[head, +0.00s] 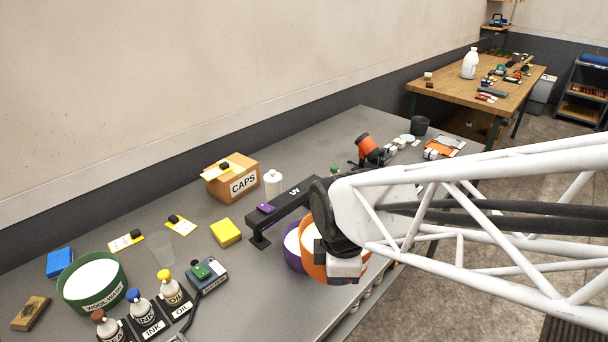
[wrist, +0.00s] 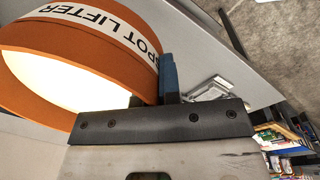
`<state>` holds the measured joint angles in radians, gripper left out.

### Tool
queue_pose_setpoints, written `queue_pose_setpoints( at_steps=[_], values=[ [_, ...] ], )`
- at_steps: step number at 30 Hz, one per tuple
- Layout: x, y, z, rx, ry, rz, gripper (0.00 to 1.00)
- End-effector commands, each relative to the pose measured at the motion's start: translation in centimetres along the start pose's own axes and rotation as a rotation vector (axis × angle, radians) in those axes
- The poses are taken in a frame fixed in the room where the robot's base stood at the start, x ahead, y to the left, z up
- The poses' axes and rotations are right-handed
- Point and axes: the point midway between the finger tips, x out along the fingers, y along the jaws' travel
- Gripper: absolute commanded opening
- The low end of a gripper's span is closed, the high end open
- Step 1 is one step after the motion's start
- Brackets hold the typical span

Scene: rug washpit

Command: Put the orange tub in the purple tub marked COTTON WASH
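The orange tub (head: 318,270) is at the front edge of the bench in the head view, partly hidden behind my gripper. In the wrist view the orange tub (wrist: 45,98) shows large, with a white inside and a SPOT LIFTER label. My gripper (head: 342,264) is at its near side; in the wrist view a blue finger (wrist: 168,78) lies against its wall, and the gripper appears shut on it. The purple tub (head: 291,260), white inside, shows just left of and behind the orange tub, which overlaps it. Its label is hidden, and I cannot tell whether the tubs touch.
A black UV lamp arm (head: 282,207) stands close behind the tubs. A green WOOL WASH tub (head: 92,308), several bottles and a yellow block (head: 225,232) are to the left. A CAPS box (head: 232,180) and a white bottle (head: 272,184) are farther back.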

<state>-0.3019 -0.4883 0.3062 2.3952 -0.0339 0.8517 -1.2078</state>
Motion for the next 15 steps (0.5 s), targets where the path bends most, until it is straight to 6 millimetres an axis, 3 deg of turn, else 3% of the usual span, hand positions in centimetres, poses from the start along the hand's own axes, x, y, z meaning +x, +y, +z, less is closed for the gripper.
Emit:
queue_pose_setpoints(
  at_steps=[6, 15],
  values=[
    [2.3, -0.1, 0.0, 0.000, 0.001, 0.002, 0.00],
    [2.9, -0.1, 0.0, 0.000, 0.001, 0.004, 0.00]
  ],
)
